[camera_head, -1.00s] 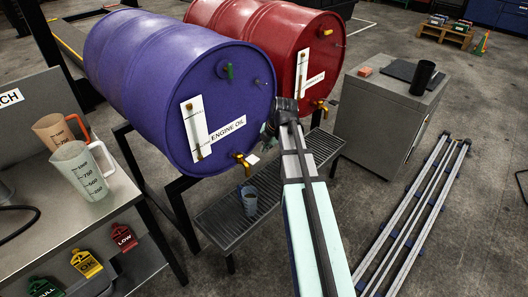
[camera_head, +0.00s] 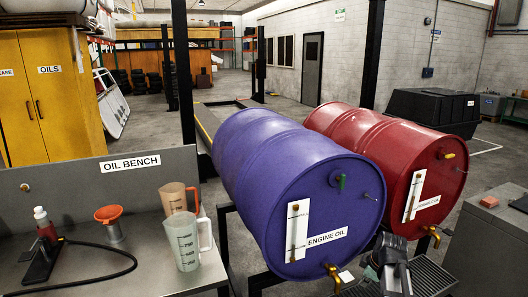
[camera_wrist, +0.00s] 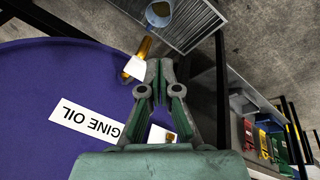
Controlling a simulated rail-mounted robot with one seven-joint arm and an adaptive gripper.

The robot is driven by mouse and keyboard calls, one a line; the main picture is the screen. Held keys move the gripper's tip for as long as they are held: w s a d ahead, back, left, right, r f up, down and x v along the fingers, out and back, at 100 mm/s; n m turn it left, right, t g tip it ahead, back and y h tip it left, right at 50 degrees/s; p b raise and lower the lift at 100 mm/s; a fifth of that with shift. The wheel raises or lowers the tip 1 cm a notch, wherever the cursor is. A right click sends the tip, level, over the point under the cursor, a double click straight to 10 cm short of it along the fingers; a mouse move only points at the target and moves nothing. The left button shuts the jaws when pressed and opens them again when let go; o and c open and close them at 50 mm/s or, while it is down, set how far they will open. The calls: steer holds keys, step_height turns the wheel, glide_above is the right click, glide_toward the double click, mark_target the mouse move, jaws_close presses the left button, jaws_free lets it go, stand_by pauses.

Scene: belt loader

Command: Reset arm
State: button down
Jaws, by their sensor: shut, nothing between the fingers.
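In the wrist view my gripper (camera_wrist: 160,68) has its fingertips together, with nothing seen between them. It is close to the face of the purple engine oil drum (camera_wrist: 40,85), whose label appears upside down. A brass tap (camera_wrist: 140,55) with a white tag is just left of the fingertips. In the head view the dark end of my arm shows at the bottom, right of the purple drum (camera_head: 260,150); the fingertips cannot be made out there.
A cup (camera_wrist: 158,14) is on the grated drip tray (camera_wrist: 185,22). A red drum (camera_head: 400,150) lies beside the purple one. The oil bench (camera_head: 140,265) at left holds two jugs, a clear one (camera_head: 184,245) and an orange-tinted one (camera_head: 174,198), and an orange funnel (camera_head: 110,218). A grey cabinet (camera_head: 485,255) stands at right.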

steer(key=s+a+f+m+g, duration=0.2)
steer(key=s+a+f+m, duration=0.3)
steer(key=f, duration=0.4)
steer(key=s+a+f+m+g, duration=0.1)
steer(key=s+a+f+m, duration=0.15)
steer(key=s+f, duration=0.55)
steer(key=s+a+f+m+g, duration=0.2)
steer(key=s+a+f+m, duration=0.15)
steer(key=s+f, duration=0.4)
steer(key=s+a+f+g, duration=0.2)
steer(key=s+f, duration=0.5)
steer(key=s, duration=0.5)
steer(key=s+a+f+g, duration=0.3)
steer(key=s+f, duration=0.4)
steer(key=s, duration=0.6)
steer(key=shift+a+m+h, duration=0.4)
steer(key=shift+a, duration=0.45)
steer(key=shift+w, duration=0.1)
